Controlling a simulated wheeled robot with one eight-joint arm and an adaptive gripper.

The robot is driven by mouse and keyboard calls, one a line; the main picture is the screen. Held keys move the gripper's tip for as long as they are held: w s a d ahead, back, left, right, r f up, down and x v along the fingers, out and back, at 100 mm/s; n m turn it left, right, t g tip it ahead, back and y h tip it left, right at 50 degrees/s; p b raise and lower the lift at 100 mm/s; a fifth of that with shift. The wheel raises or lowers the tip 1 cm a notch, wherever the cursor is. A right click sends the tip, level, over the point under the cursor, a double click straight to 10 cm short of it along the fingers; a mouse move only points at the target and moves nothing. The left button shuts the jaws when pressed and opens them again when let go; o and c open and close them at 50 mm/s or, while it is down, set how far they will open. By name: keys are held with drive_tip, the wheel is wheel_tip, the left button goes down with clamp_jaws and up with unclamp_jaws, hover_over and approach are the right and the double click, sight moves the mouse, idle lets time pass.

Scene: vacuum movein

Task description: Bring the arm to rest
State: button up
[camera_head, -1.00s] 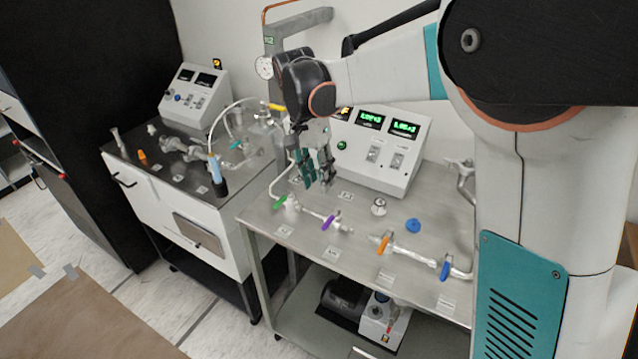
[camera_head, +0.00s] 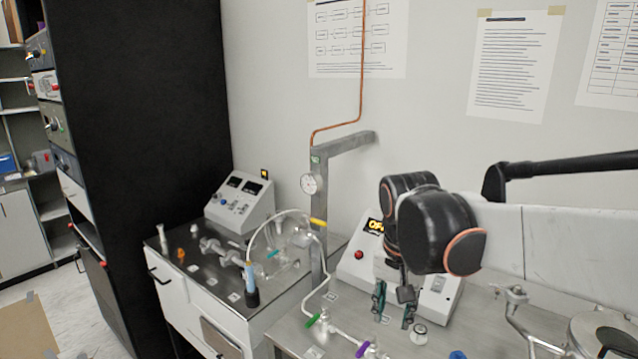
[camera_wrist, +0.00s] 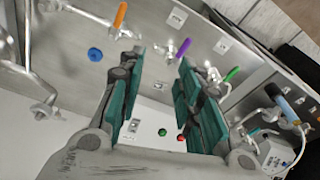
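My gripper (camera_head: 394,303) hangs from the dark wrist of my arm, pointing down over the metal bench, in front of the control box. Its two green-padded fingers stand apart with nothing between them. The wrist view also shows my gripper (camera_wrist: 158,75) open and empty above the bench top. The control box (camera_head: 446,300) is partly hidden behind my wrist; its visible display shows amber letters starting "OF", and a red light (camera_head: 359,255) is on its front.
Glass valves with a green handle (camera_head: 312,320) and a purple handle (camera_head: 363,349) lie on the bench near my gripper. A gauge (camera_head: 312,184) hangs on a grey post behind. A left bench (camera_head: 195,290) holds glassware and another box (camera_head: 240,200).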

drive_tip(key=s+d+f+n+t, duration=0.1)
drive_tip(key=s+d+n+t, duration=0.1)
drive_tip(key=s, duration=0.5)
drive_tip(key=s+d+f+n+t+b, duration=0.1)
drive_tip(key=s+d+f+n+t, duration=0.1)
drive_tip(key=s, duration=0.5)
drive_tip(key=shift+d+n+t+y, duration=0.3)
drive_tip(key=shift+d+t, duration=0.3)
drive_tip(key=shift+d, duration=0.35)
drive_tip(key=shift+f, duration=0.1)
